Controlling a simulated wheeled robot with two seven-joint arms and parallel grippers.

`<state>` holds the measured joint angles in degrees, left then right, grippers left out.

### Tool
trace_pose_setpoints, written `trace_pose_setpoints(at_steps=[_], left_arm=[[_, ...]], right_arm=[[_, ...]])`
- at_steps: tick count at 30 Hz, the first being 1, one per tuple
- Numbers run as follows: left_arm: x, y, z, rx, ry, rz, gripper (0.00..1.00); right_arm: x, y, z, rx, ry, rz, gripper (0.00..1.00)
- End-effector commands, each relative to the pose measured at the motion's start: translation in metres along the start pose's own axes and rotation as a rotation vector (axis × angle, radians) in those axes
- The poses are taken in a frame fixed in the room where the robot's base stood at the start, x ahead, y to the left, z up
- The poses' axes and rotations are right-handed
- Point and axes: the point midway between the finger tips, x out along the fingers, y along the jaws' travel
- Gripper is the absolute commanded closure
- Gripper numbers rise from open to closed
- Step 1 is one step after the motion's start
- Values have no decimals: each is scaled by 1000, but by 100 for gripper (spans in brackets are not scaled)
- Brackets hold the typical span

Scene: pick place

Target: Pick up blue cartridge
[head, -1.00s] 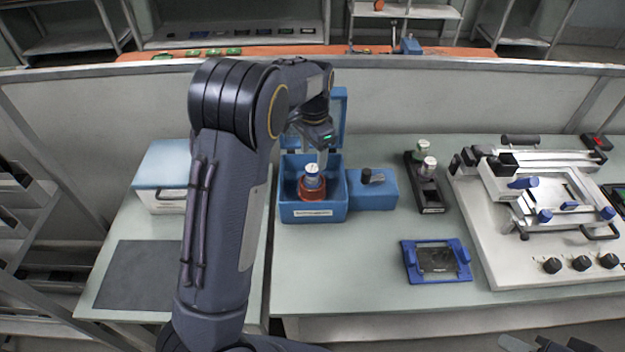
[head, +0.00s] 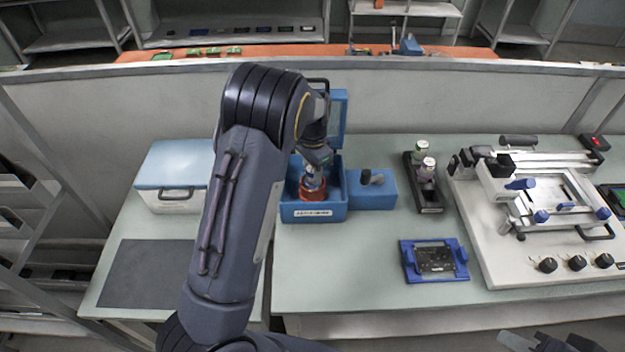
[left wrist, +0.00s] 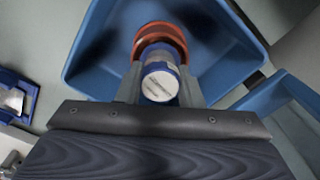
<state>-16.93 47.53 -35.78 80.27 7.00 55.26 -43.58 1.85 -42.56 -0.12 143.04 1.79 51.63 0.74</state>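The blue cartridge (head: 312,176) stands upright in an orange-red ring holder (head: 313,190) inside the open blue box (head: 300,212). In the left wrist view its white round cap (left wrist: 160,82) shows, with a blue body behind it. My left gripper (head: 318,160) has come down over the cartridge from above. In the left wrist view the fingers of my left gripper (left wrist: 160,88) lie close on either side of it. I cannot tell whether they touch it. A part of my right arm, likely its gripper (head: 548,343), is cut off at the bottom right edge.
A smaller blue block with a dark knob (head: 372,190) adjoins the box. A black rack (head: 428,200) with bottles, a blue-framed board (head: 434,260) and a white fixture (head: 490,265) stand to the right. A white-blue case (head: 175,178) is at left. The front middle table is clear.

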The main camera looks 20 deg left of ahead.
Motion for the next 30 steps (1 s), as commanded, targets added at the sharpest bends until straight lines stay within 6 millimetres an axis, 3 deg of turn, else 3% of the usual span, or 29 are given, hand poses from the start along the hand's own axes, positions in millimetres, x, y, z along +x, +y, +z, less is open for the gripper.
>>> trace_pose_setpoints(at_steps=[1, 5, 17, 22, 30], left_arm=[[0, 0, 0, 0, 0, 0, 82], [-1, 0, 0, 0, 1, -1, 97], [-10, 0, -1, 0, 3, -1, 97], [-32, -1, -1, 0, 6, -3, 97], [-78, 40, -11, 5, 7, -1, 97]], right_arm=[[0, 0, 0, 0, 0, 0, 67], [0, 0, 0, 0, 0, 0, 67], [1, 1, 1, 0, 0, 0, 67], [4, 2, 2, 0, 0, 0, 67], [14, 6, 7, 0, 0, 0, 67]])
